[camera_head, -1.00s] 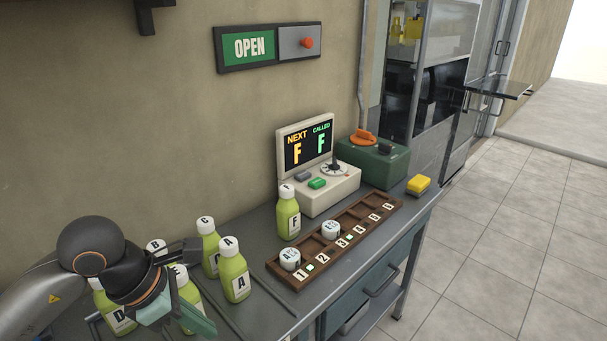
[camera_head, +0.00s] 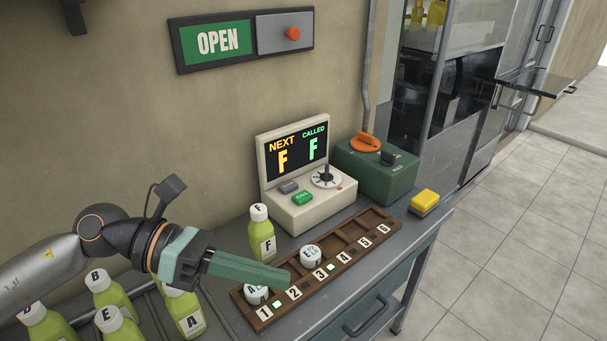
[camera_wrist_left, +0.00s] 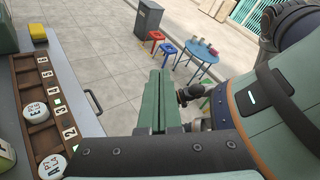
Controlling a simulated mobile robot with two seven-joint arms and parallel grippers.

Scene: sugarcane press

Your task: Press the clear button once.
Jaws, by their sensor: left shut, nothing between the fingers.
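The cream console (camera_head: 312,203) stands against the wall with a screen reading NEXT F and CALLED F. On its sloped front are a green CALL button (camera_head: 303,198), a small grey button (camera_head: 288,187) whose label I cannot read, and a dial with a dark lever (camera_head: 326,176). My left gripper (camera_head: 285,279) is shut and empty, its green fingers pointing right over the near edge of the numbered rack, in front of and apart from the console. The closed fingers also show in the left wrist view (camera_wrist_left: 158,78). My right gripper is not in view.
A juice bottle F (camera_head: 262,236) stands left of the console. The wooden rack (camera_head: 345,268) holds two round lidded tokens. More lettered bottles (camera_head: 105,290) stand at the left. A green box (camera_head: 375,175) with an orange knob and a yellow block (camera_head: 424,201) are at the right.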

